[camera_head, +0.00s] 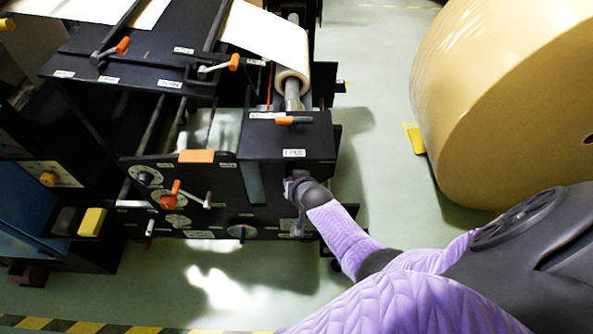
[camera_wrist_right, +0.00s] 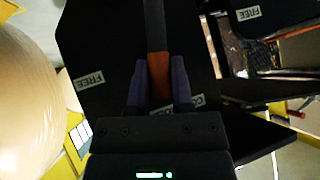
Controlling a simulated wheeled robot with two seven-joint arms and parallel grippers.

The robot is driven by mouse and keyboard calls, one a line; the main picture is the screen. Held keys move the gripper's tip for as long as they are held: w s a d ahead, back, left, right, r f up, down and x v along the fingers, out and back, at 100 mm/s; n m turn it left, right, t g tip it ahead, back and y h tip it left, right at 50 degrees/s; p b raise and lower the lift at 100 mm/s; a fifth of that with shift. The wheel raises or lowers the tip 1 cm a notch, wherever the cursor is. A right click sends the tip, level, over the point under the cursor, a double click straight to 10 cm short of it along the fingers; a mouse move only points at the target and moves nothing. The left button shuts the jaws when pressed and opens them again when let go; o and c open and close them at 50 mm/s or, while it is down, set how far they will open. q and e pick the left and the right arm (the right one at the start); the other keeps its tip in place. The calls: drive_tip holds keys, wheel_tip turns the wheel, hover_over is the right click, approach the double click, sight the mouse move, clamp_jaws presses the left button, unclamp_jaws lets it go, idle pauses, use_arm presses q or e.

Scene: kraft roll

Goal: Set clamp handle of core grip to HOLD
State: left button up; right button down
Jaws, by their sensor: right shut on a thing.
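In the right wrist view, a dark lever with an orange grip (camera_wrist_right: 158,72) runs between the two fingers of my right gripper (camera_wrist_right: 159,64). The fingers are shut on the orange part. A white label reading FREE (camera_wrist_right: 90,80) lies left of the lever on the dark panel. Another label, partly hidden behind a finger, shows only its first letters (camera_wrist_right: 197,101). In the head view, my right gripper (camera_head: 296,183) is at the front of the black box (camera_head: 312,140); its fingers and the held lever are largely hidden there. My left gripper is not in view.
An orange-tipped lever (camera_head: 294,120) lies across the box top. A white web roll (camera_head: 292,83) is behind it. A large kraft roll (camera_head: 510,90) stands at the right. More orange handles (camera_head: 172,190) and dials sit on the machine's front. Green floor is open below.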

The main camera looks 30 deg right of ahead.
drive_tip(key=shift+w+a+n+g+h, duration=0.15)
drive_tip(key=shift+a+n+g+h, duration=0.15)
drive_tip(key=shift+g+h, duration=0.15)
drive_tip(key=shift+h, duration=0.25)
drive_tip(key=shift+w+r, duration=0.1)
